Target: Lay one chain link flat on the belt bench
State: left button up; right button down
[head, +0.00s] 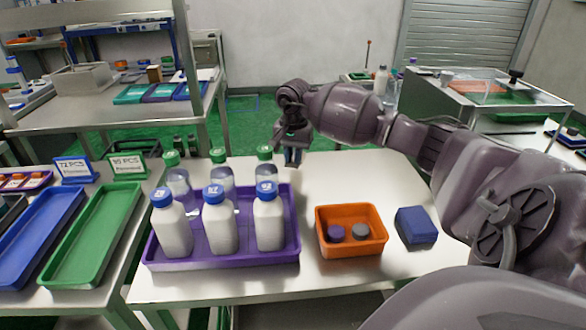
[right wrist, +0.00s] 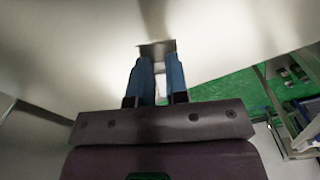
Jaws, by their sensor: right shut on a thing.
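My right gripper (head: 293,157) points down over the far part of the steel bench (head: 345,185), behind the orange bin. In the right wrist view its two blue fingers (right wrist: 160,82) are close together, shut on a small flat grey-brown piece (right wrist: 157,47) at their tips. The piece may be a chain link, but its shape is mostly hidden. I cannot tell whether it touches the bench. No other chain link can be made out. My left gripper is not in view.
A purple tray (head: 150,255) with several white bottles (head: 219,228) stands at the bench's left. An orange bin (head: 350,249) with two small round pieces and a blue block (head: 415,225) are at the front right. The bench between bin and far edge is clear.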

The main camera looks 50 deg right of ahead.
aim_at(293, 162)
jog(key=shift+f, duration=2.05)
jog(key=shift+f+b, duration=0.25)
jog(key=shift+b, duration=0.05)
jog(key=c, duration=1.1)
grip_release()
jog(key=shift+r, duration=0.1)
notch_tip(293, 162, up, 12)
jog(key=shift+r+p, duration=0.15)
jog(key=shift+p, duration=0.4)
